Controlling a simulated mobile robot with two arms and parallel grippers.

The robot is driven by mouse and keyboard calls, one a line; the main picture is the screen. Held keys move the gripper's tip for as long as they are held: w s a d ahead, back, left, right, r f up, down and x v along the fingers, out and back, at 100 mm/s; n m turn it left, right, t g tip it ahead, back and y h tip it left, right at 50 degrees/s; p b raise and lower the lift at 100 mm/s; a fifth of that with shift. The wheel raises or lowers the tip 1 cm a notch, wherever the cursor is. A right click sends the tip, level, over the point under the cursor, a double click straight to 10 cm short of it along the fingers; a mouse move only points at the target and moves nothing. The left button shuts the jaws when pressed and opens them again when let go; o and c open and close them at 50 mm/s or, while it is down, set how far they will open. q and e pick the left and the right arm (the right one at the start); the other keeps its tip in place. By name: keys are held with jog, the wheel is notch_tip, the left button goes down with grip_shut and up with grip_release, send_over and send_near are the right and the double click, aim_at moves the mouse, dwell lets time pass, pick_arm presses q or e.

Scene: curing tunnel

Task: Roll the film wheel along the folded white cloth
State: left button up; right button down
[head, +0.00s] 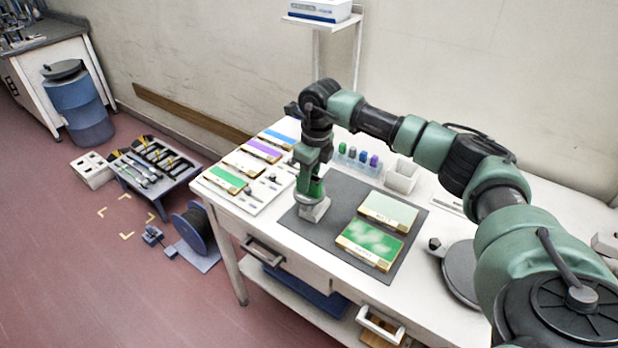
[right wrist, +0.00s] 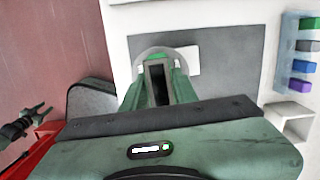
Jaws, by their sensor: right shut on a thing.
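My right gripper (head: 313,202) points down at the left part of the dark grey mat (head: 345,200) on the white bench. It is shut on the film wheel (right wrist: 150,56), a grey round piece showing around the fingertips in the right wrist view, partly hidden by the fingers. The folded white cloth (right wrist: 187,60) shows as a white patch on the mat, right beside the wheel in that view. The gripper covers part of it, and I cannot tell whether the wheel touches it. My left gripper is not in view.
Two green panels (head: 370,246) lie on the mat to the right. A white board with coloured panels (head: 230,179) lies on the left. A rack of coloured vials (head: 357,161) and a white box (head: 402,177) stand behind. A grey round base (head: 459,273) stands at right.

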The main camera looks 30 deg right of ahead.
jog(key=shift+f+b, duration=0.3)
jog(key=shift+f, duration=0.15)
dwell(1.1)
jog(key=shift+d, duration=0.1)
jog(key=shift+w+d, duration=0.1)
jog(key=shift+d, duration=0.05)
jog(key=shift+w+d+b, duration=0.2)
jog(key=shift+w+d, duration=0.15)
jog(key=shift+d, duration=0.35)
jog(key=shift+w+d+b, duration=0.25)
jog(key=shift+w+d, duration=0.15)
jog(key=shift+d, duration=0.35)
jog(key=shift+w+d+b, duration=0.2)
jog(key=shift+w+d, duration=0.15)
jog(key=shift+d, duration=0.45)
jog(key=shift+w+d, duration=0.2)
jog(key=shift+d, duration=0.15)
notch_tip(320, 180, up, 7)
jog(key=p, duration=0.5)
